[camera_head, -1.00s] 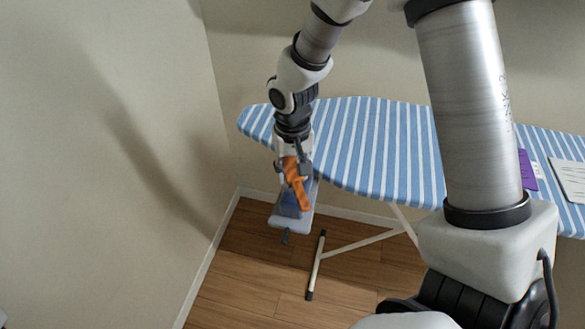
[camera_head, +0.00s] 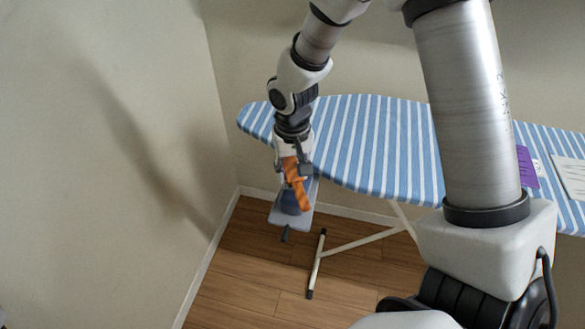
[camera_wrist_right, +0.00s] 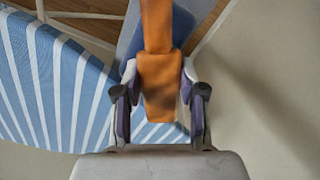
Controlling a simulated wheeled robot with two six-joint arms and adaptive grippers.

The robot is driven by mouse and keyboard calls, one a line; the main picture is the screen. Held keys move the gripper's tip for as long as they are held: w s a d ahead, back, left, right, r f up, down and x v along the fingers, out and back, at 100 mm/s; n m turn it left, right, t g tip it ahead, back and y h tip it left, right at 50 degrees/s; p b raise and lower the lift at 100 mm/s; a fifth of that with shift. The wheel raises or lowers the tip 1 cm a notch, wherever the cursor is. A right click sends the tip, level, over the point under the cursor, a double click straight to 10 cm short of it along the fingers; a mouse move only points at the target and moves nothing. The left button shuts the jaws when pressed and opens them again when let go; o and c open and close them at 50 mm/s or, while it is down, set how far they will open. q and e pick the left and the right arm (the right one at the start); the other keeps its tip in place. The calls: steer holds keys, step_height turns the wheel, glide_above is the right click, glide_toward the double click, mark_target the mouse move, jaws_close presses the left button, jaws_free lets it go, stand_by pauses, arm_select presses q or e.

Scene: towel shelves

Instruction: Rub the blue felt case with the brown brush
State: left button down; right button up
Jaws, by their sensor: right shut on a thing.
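The brown brush (camera_head: 299,188), orange-brown in this light, is held in my right gripper (camera_head: 294,168) and points downward. In the right wrist view the brush (camera_wrist_right: 158,80) sits between the two fingers of the shut gripper (camera_wrist_right: 160,98). The blue felt case (camera_head: 289,203) shows as a dark blue shape behind and below the brush, over a pale grey-blue plate. The brush partly hides the case. I cannot tell whether brush and case touch. My left gripper is not in view.
Walls stand at left and behind; wood floor and a white board leg (camera_head: 316,265) show below.

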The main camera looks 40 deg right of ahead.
mark_target(289, 182)
steer(key=shift+f, duration=0.45)
steer(key=shift+s+a+r+p, duration=0.2)
steer(key=shift+s+a+p, duration=0.3)
steer(key=shift+a, duration=0.05)
steer(key=shift+s+a+r+p, duration=0.15)
steer(key=shift+s+a+p, duration=0.3)
steer(key=shift+s+a, duration=0.05)
steer(key=shift+s+a+p, duration=0.2)
steer(key=shift+a+p, duration=0.1)
steer(key=shift+a, duration=0.05)
steer(key=shift+s+a+f, duration=0.15)
steer(key=shift+s+f, duration=0.05)
steer(key=shift+f, duration=0.1)
steer(key=shift+w+d+f, duration=0.2)
steer(key=shift+w+d, duration=0.1)
steer(key=shift+w+d+b, duration=0.65)
steer(key=shift+w+d, duration=0.15)
steer(key=shift+d, duration=0.15)
steer(key=shift+w+d, duration=0.15)
steer(key=shift+d, duration=0.1)
steer(key=shift+c, duration=0.4)
